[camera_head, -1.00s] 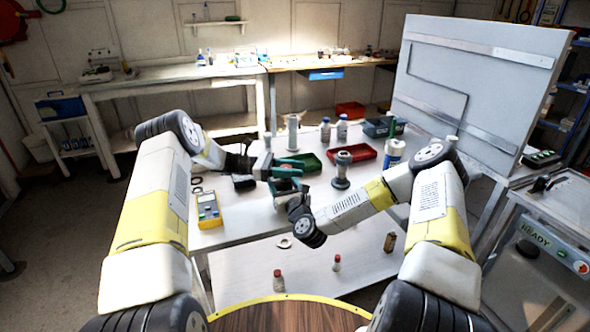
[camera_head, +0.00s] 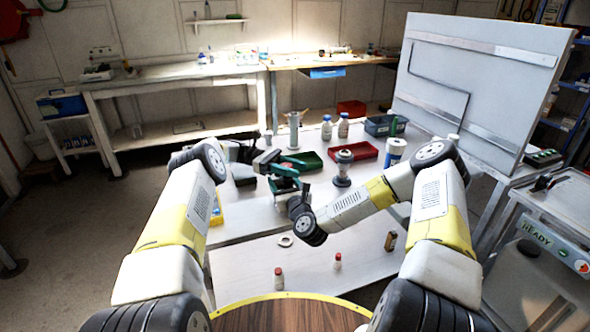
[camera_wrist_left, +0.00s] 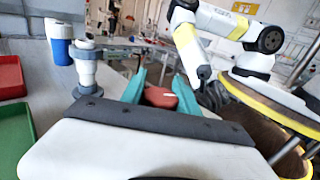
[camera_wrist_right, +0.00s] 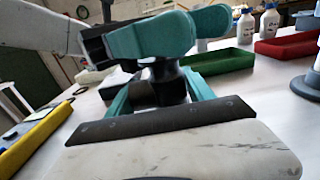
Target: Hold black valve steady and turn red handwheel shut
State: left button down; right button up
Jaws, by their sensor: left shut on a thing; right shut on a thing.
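The black valve (camera_wrist_right: 160,88) shows in the right wrist view between the teal fingers of my right gripper (camera_wrist_right: 158,98), which is shut on it. The red handwheel (camera_wrist_left: 160,97) shows in the left wrist view between the teal fingers of my left gripper (camera_wrist_left: 160,90), which is shut on it. In the right wrist view a teal finger of my left gripper lies across the top of the valve and hides the handwheel. In the head view both my left gripper (camera_head: 285,162) and my right gripper (camera_head: 284,185) meet over the white table and mostly hide the valve.
A green tray (camera_head: 307,161) and a red tray (camera_head: 362,151) lie behind the grippers. A grey flanged fitting (camera_head: 343,168) stands to their right, near a blue-and-white canister (camera_head: 396,150). A yellow meter (camera_head: 216,208) is partly hidden by my left arm. A white ring (camera_head: 285,241) lies in front.

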pick_arm(q)
jog(key=c, duration=0.9)
grip_release()
notch_tip(320, 180, up, 10)
